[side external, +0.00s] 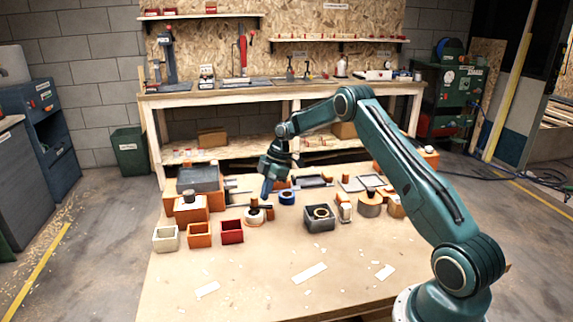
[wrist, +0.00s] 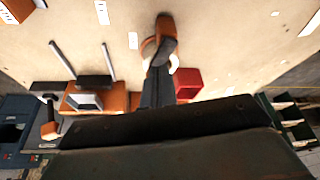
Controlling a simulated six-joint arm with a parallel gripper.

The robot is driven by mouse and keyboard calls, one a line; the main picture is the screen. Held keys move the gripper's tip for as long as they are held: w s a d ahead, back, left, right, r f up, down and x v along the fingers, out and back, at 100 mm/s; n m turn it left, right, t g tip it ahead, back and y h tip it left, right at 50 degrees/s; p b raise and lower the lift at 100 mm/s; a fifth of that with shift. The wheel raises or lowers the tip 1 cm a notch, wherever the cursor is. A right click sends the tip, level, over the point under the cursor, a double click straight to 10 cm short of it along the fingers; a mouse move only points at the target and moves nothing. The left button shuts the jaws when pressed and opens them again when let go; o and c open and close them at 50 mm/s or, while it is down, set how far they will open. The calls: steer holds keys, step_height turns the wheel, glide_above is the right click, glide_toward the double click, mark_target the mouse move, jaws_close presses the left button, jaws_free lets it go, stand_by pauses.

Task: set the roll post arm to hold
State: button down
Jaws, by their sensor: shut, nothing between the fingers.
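My gripper (side external: 267,194) points down over the middle of the table, with its fingers together and nothing between them. Just beyond its tip is a round pale and orange base with a dark arm on top, which looks like the roll post arm (side external: 254,214). In the wrist view, my fingers (wrist: 158,75) reach up to this piece, and its brown and dark arm (wrist: 165,28) shows just past the fingertips. The fingers hide part of its round base. I cannot tell whether they touch it, and no hold mark is readable.
A red box (side external: 232,231), an orange box (side external: 198,234) and a cream box (side external: 166,238) stand to the left. The front of the table (side external: 250,285) has only flat scraps.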

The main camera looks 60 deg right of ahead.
steer(key=shift+s, duration=0.5)
steer(key=shift+d, duration=0.1)
steer(key=shift+s+d, duration=0.3)
steer(key=shift+d, duration=0.05)
steer(key=s+d+f+v, duration=0.1)
steer(key=s+v, duration=0.1)
steer(key=v, duration=0.9)
steer(key=shift+d, duration=0.45)
steer(key=shift+a+r, duration=0.1)
steer(key=shift+r, duration=0.1)
